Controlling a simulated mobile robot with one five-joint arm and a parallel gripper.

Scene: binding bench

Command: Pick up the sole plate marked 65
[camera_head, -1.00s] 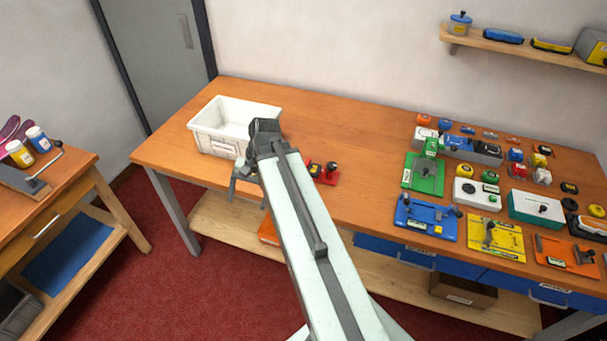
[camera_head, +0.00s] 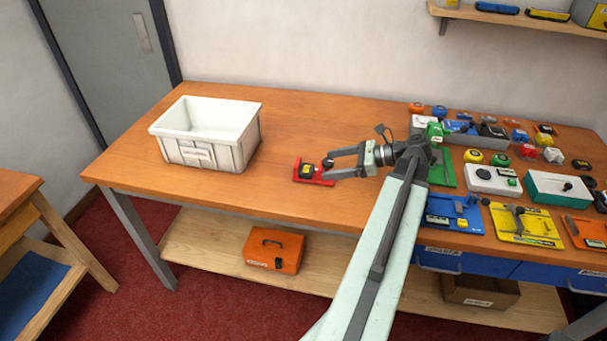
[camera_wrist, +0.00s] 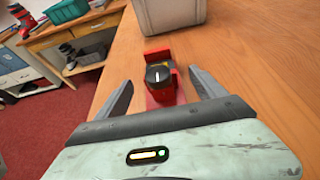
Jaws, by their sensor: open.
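A small red plate (camera_head: 314,173) with a black knob and a dark block with a yellow mark lies on the wooden bench, right of the white bin. I cannot read any number on it, so I cannot tell whether it is the one marked 65. My gripper (camera_head: 331,166) is open at the plate's right end, its fingers pointing left. In the wrist view the red plate (camera_wrist: 154,95) lies ahead between the open fingers of my gripper (camera_wrist: 160,82), with its black knob towards me. The near part of the plate is hidden behind my gripper body.
A white bin (camera_head: 207,158) stands on the bench left of the plate. Several coloured plates, boxes and small tools crowd the right side, including a green plate (camera_head: 442,172) and a blue plate (camera_head: 452,213). The bench front left of my arm is clear.

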